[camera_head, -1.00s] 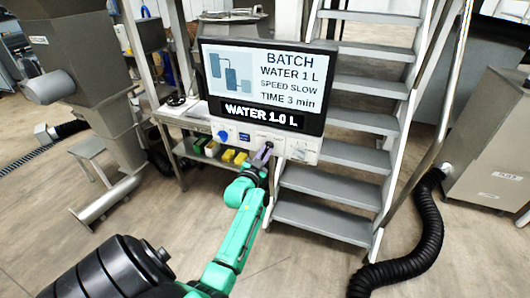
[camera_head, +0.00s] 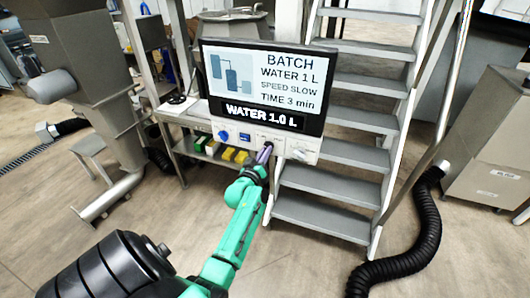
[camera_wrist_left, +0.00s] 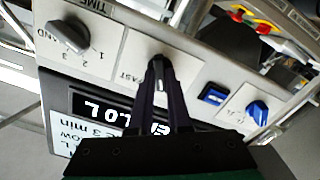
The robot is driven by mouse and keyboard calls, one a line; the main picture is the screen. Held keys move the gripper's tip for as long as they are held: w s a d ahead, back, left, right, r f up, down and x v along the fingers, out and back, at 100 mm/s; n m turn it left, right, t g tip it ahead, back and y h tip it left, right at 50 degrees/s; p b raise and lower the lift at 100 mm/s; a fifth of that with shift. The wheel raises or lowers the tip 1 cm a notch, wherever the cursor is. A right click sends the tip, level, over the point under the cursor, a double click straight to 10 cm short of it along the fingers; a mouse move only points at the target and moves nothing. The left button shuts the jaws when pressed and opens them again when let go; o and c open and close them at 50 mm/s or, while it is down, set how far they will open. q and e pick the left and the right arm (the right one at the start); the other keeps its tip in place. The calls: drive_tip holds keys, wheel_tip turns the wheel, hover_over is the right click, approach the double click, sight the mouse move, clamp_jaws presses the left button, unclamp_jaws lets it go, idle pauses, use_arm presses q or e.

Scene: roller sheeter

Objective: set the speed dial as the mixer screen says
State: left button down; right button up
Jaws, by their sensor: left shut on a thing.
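The mixer screen (camera_head: 265,85) reads "BATCH, WATER 1 L, SPEED SLOW, TIME 3 min", with "WATER 1.0 L" on a strip below. Under it is the control panel (camera_head: 301,155). My left gripper (camera_head: 267,148) reaches up to this panel from below. In the left wrist view, my left gripper (camera_wrist_left: 159,72) is shut on the speed dial (camera_wrist_left: 158,62), whose sides the fingers cover. A "FAST" label shows beside the dial. The dial's pointer direction and its other labels are hidden or too small to read. My right gripper is not in view.
The time dial (camera_wrist_left: 69,36) is on one side of the speed dial. A blue switch (camera_wrist_left: 212,95) and a blue knob (camera_wrist_left: 258,112) are on the other. Metal stairs (camera_head: 335,175) stand right behind the panel, and a black hose (camera_head: 420,230) lies on the floor.

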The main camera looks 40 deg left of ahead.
use_arm(q)
drive_tip(key=shift+n, duration=0.6)
drive_tip(key=shift+f, duration=0.1)
drive_tip(key=shift+d, duration=0.1)
drive_tip(key=c, duration=0.9)
unclamp_jaws()
drive_tip(key=shift+o, duration=0.2)
drive_tip(key=b+v, duration=0.2)
drive_tip(key=v, duration=1.2)
drive_tip(key=shift+s, duration=0.25)
